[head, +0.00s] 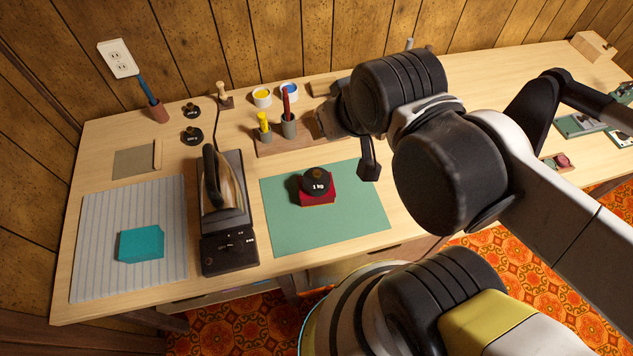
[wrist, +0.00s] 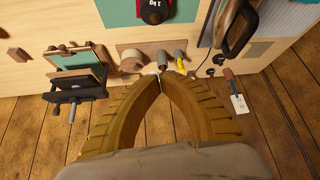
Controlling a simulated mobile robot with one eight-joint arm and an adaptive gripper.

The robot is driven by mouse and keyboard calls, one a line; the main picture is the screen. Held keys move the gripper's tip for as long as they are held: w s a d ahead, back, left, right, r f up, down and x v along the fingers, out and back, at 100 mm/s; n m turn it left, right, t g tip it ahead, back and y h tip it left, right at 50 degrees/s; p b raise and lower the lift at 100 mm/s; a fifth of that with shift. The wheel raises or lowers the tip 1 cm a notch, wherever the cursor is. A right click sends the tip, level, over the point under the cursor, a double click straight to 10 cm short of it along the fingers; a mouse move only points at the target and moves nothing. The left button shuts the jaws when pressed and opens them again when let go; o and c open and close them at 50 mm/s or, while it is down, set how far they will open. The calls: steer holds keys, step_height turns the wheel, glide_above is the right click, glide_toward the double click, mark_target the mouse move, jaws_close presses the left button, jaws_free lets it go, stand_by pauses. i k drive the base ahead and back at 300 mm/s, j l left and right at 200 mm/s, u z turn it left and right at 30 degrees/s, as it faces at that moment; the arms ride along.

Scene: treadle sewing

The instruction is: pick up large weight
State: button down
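The large weight (head: 317,182) is a round black disc marked "1 kg" with a knob on top. It sits on a red block (head: 318,201) on the green mat (head: 285,232). In the wrist view the weight (wrist: 153,11) shows at the top edge, partly cut off. My gripper (wrist: 160,76) has its two curved fingers meeting at the tips, with nothing seen held between them. It is apart from the weight, toward the back of the table. In the head view my arm hides most of the gripper.
An iron (head: 217,187) on its stand is left of the mat. Cups holding tools (head: 289,122) stand behind the mat. Two smaller black weights (head: 192,135) lie at the back left. A teal block (head: 142,244) is on a striped cloth (head: 95,245). A clamp (wrist: 75,95) shows in the wrist view.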

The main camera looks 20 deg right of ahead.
mark_target(315, 180)
steer(key=k+l+z, duration=0.1)
steer(key=k+l, duration=0.25)
steer(key=k, duration=0.25)
steer(key=k+l+z, duration=0.15)
steer(key=k+l, duration=0.2)
steer(key=k, duration=0.25)
